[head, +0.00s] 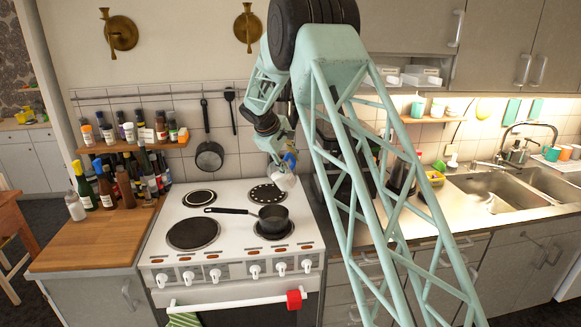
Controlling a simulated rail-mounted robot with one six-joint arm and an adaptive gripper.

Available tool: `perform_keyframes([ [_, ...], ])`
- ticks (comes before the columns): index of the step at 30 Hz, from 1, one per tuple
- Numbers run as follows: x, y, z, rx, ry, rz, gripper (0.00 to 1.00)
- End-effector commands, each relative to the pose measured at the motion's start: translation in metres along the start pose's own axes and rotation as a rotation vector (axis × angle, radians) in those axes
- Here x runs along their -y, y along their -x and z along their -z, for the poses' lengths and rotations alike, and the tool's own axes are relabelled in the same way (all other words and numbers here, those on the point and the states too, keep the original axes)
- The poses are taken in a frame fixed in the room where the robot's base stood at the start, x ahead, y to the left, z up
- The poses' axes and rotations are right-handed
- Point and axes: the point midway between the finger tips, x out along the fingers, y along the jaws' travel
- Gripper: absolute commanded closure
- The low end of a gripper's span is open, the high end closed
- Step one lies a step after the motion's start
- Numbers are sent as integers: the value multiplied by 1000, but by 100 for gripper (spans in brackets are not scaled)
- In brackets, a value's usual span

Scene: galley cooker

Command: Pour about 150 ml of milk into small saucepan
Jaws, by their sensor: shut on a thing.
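The small saucepan (269,217) is dark and stands on the front right hotplate of the white cooker (225,228), its handle pointing left. My gripper (284,164) is above the back right of the cooker, behind and above the saucepan. It is shut on a small white container with some blue and yellow (286,182), apparently the milk. The container looks tilted and is apart from the saucepan. Its opening and any stream of milk cannot be made out. The milk level in the saucepan cannot be told.
Several bottles (120,180) crowd the wooden counter (90,242) left of the cooker, below a spice shelf (135,145). A frying pan (209,155) hangs on the wall. The other hotplates are empty. A sink (490,192) is at the right.

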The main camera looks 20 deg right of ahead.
Motion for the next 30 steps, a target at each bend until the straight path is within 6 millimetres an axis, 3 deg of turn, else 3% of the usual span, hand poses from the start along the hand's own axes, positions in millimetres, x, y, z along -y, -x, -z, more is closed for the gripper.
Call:
perform_keyframes([
  [30, 0, 3, 0, -1, -2, -65, 85],
])
